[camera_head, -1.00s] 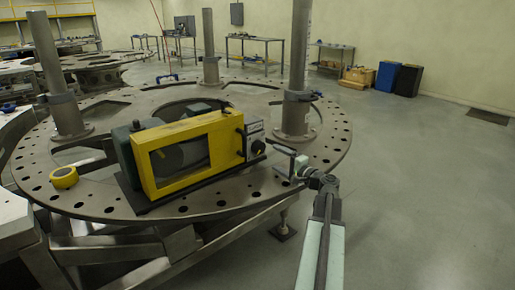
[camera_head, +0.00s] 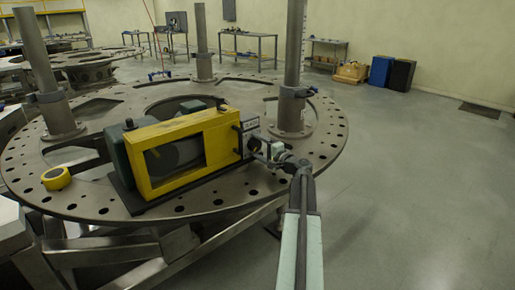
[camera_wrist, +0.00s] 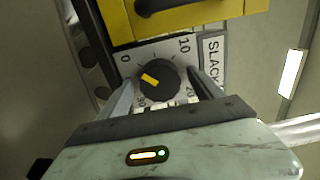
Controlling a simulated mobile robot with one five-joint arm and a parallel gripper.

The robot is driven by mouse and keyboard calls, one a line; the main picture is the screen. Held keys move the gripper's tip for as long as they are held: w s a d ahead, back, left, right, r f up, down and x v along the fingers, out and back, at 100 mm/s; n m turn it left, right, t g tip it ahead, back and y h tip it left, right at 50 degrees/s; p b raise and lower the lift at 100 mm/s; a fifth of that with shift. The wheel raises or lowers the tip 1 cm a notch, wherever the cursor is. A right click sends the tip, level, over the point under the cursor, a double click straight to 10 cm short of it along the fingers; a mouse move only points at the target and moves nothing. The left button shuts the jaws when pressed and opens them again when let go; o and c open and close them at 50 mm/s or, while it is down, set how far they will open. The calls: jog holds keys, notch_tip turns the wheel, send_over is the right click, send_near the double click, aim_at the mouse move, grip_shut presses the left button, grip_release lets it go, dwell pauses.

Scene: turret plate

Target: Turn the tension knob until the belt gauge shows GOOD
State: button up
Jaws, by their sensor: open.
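The tension knob (camera_wrist: 160,77) is black and round with a yellow mark on its left side, in a pale dial plate numbered 0, 10, 20 and 30. The belt gauge (camera_wrist: 213,60) beside it reads SLACK. In the head view the knob's panel (camera_head: 249,127) is on the right end of the yellow belt unit (camera_head: 187,134). My gripper (camera_head: 260,146) is at this panel. In the wrist view its open jaws (camera_wrist: 163,84) are on either side of the knob, without a visible grip. Contact cannot be told.
The unit stands on a round steel turret plate (camera_head: 205,209) with holes. A steel post (camera_head: 293,60) rises close behind my gripper. A yellow round object (camera_head: 56,178) lies at the plate's left. The floor (camera_head: 400,180) to the right is clear.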

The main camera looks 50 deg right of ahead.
jog(key=c, duration=1.3)
jog(key=shift+s+a, duration=0.1)
jog(key=shift+a, duration=0.1)
jog(key=shift+c, duration=0.3)
jog(key=shift+d, duration=0.15)
jog(key=m, duration=0.8)
jog(key=shift+d+r+m, duration=0.1)
jog(key=shift+m, duration=0.2)
